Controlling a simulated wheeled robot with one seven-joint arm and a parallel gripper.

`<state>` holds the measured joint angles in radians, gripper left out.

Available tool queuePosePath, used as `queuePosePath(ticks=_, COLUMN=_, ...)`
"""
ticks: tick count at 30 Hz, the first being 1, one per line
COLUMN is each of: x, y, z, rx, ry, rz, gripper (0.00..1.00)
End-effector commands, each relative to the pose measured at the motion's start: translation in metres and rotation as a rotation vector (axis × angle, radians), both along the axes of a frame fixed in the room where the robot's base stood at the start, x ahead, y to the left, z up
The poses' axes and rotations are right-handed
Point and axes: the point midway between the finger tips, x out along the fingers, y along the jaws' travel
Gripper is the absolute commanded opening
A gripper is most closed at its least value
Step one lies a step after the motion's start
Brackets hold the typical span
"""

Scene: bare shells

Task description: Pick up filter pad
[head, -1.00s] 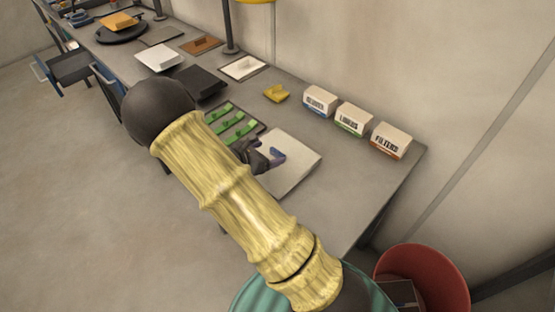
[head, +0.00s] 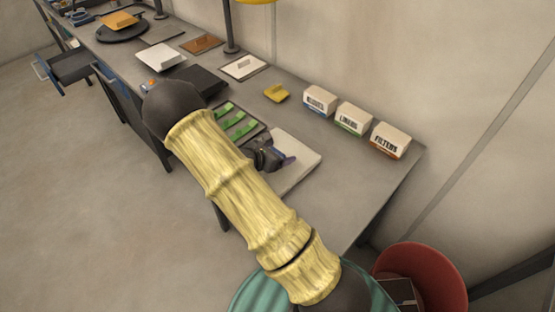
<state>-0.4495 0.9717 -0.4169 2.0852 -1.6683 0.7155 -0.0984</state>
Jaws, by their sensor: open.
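No loose piece can be told for sure as the filter pad. A white box with an orange base, labelled FILTERS (head: 390,139), stands at the near right end of the bench. My gripper (head: 287,160) is over a pale flat board (head: 305,162), left of the box and apart from it. Its bluish fingertips are small and partly hidden by the dark wrist. The jaws are open and I see nothing held. My arm hides the board's left part.
A LINERS box (head: 353,118) and another labelled box (head: 319,101) stand beside FILTERS along the wall. A yellow piece (head: 276,92) and a tray with green pieces (head: 236,122) lie farther back. A red bin (head: 425,275) stands off the bench's near end. An open drawer (head: 70,66) juts out far left.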

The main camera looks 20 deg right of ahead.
Motion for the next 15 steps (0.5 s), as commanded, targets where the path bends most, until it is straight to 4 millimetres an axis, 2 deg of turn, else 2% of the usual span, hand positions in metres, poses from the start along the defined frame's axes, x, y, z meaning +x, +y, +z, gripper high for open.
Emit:
queuePosePath(ticks=3, x=0.0000, y=0.0003, z=0.0001, rx=0.000, ry=0.000, rz=0.000, gripper=0.78)
queuePosePath(ticks=10, x=0.0002, y=0.0015, z=0.0001, rx=0.000, ry=0.000, rz=0.002, gripper=0.33)
queuePosePath(ticks=15, x=0.0003, y=0.0017, z=0.0002, rx=0.000, ry=0.000, rz=0.002, gripper=0.31)
